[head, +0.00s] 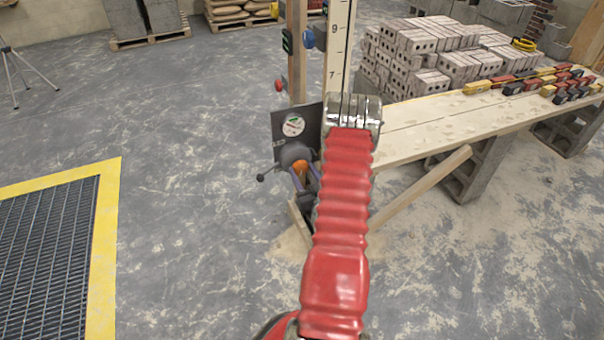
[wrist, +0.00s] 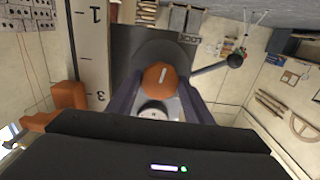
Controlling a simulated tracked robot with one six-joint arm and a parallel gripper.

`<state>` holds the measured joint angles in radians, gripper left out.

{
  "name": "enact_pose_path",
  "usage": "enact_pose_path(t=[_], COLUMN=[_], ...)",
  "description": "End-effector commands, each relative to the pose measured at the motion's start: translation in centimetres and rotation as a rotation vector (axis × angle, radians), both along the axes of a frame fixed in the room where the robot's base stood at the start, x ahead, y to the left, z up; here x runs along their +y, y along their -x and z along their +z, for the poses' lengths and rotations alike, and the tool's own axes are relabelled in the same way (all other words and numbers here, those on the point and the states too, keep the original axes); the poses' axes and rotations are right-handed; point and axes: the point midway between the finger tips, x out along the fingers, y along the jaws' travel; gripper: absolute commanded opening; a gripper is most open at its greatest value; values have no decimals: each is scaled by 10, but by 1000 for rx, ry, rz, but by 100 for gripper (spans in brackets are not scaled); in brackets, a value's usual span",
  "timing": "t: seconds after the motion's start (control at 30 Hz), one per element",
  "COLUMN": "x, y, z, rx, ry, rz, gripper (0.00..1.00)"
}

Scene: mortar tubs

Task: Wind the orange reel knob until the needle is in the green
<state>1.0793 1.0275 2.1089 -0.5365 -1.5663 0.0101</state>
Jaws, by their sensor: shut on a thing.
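The orange reel knob (head: 299,166) sits on the front of a grey round reel (head: 291,152) fixed to a post. In the wrist view the orange knob (wrist: 160,78) shows a short white mark, slightly tilted from upright. My gripper (head: 305,173) has its purple fingers on both sides of the knob; in the wrist view the fingers (wrist: 161,85) are shut on it. The round white gauge (head: 294,125) is on a dark plate above the reel, with bits of green and red. Its needle is too small to read.
A crank arm with a black ball end (head: 261,178) sticks out left of the reel, also visible in the wrist view (wrist: 236,60). A numbered scale board (head: 339,50) stands behind my arm. A plank bench (head: 430,128) extends right. Floor at left is open beside a yellow-edged grate (head: 108,215).

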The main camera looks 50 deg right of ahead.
Motion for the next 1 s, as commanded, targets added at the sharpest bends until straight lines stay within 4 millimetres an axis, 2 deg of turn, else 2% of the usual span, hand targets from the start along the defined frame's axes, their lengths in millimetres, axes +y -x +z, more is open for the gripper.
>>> enact_pose_path(t=[0.07, 0.53, 1.0], x=[7, 3, 3], y=[-2, -2, -3], z=[0, 0, 0], rx=[0, -46, -233], ry=[-1, -80, -397], rz=[6, 9, 9], gripper=[24, 24, 24])
